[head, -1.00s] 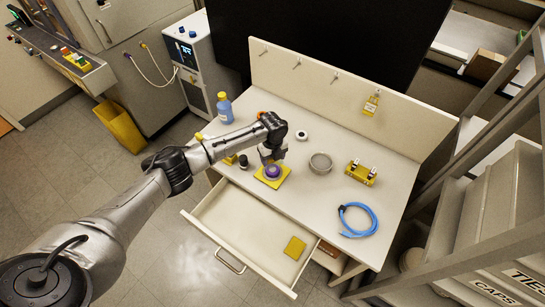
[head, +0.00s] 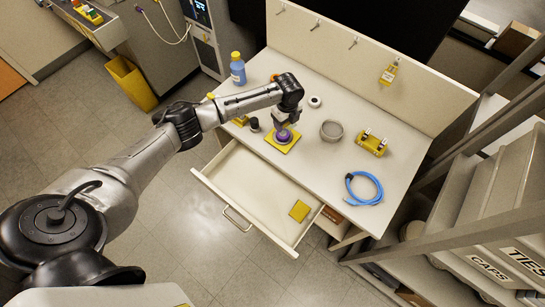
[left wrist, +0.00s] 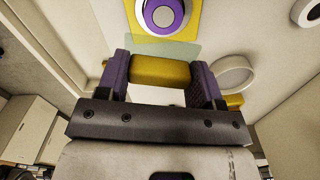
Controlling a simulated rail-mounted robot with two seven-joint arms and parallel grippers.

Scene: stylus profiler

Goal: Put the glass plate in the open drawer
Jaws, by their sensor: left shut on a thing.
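My left gripper (head: 284,124) is over the table beside a purple round piece on a yellow pad (head: 281,145). In the left wrist view my left gripper (left wrist: 158,76) is shut on a yellow block (left wrist: 160,69). A clear, greenish glass plate (left wrist: 163,46) shows at the far side of the block and seems joined to it; the rest of the plate is hidden. The plate cannot be made out in the head view. The open drawer (head: 235,173) sticks out from the table front, with a yellow pad (head: 299,211) at its right end. My right gripper is not in view.
On the table (head: 330,185) are a grey ring (head: 331,130), a yellow block with fittings (head: 373,144), a coiled blue cable (head: 364,187) and a blue bottle (head: 238,70). Most of the drawer floor is bare.

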